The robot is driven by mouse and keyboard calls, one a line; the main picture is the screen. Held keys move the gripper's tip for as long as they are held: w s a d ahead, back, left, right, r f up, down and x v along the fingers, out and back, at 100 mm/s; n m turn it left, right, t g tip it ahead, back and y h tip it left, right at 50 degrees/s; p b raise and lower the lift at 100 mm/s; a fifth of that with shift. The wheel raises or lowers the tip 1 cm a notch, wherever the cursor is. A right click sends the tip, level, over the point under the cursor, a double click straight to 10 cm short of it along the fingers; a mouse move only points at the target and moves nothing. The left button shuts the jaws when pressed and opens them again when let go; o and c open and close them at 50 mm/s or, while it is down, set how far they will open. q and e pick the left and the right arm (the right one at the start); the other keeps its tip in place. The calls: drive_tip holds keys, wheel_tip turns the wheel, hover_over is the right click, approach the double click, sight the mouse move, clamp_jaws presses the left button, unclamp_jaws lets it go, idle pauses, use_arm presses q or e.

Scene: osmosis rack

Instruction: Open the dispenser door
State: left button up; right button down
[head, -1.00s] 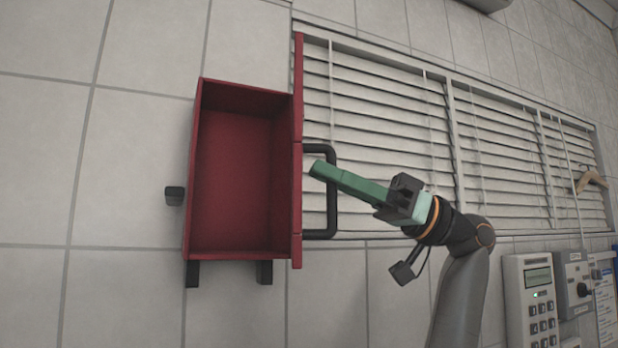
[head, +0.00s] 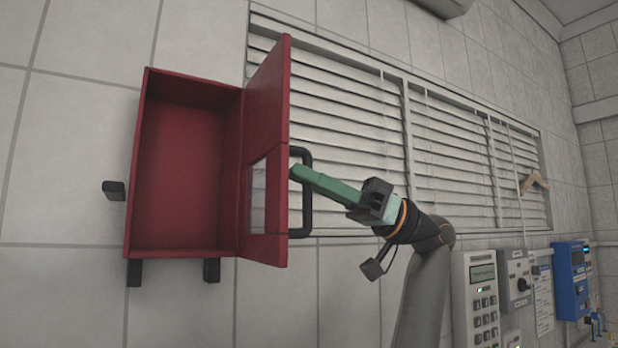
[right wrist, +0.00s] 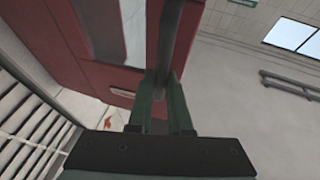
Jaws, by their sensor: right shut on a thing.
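The dispenser is an open red box (head: 180,170) on the tiled wall, left of centre in the head view, and its inside looks empty. Its red door (head: 268,90) stands swung out at the box's right side, with a small window (head: 258,195). A black bar handle (head: 306,215) is on the door's outer face. My right gripper (head: 296,173), with green fingers, is at the handle's upright bar. In the right wrist view the fingers (right wrist: 160,92) are shut on the dark handle bar (right wrist: 172,50), close to the red door (right wrist: 95,60). My left gripper is not in view.
Window blinds (head: 350,130) cover the wall behind the door and my right arm. A keypad unit (head: 480,300), a switch box (head: 516,278) and a blue device (head: 572,280) are at the lower right. A hanger (head: 535,182) hangs by the blinds.

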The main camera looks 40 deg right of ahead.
drive_tip(key=shift+d+r, duration=0.1)
drive_tip(key=c, duration=0.8)
unclamp_jaws()
drive_tip(key=shift+w, duration=0.1)
drive_tip(key=shift+c, duration=0.2)
drive_tip(key=b+v, duration=0.2)
drive_tip(key=v, duration=1)
drive_tip(key=shift+f, duration=0.2)
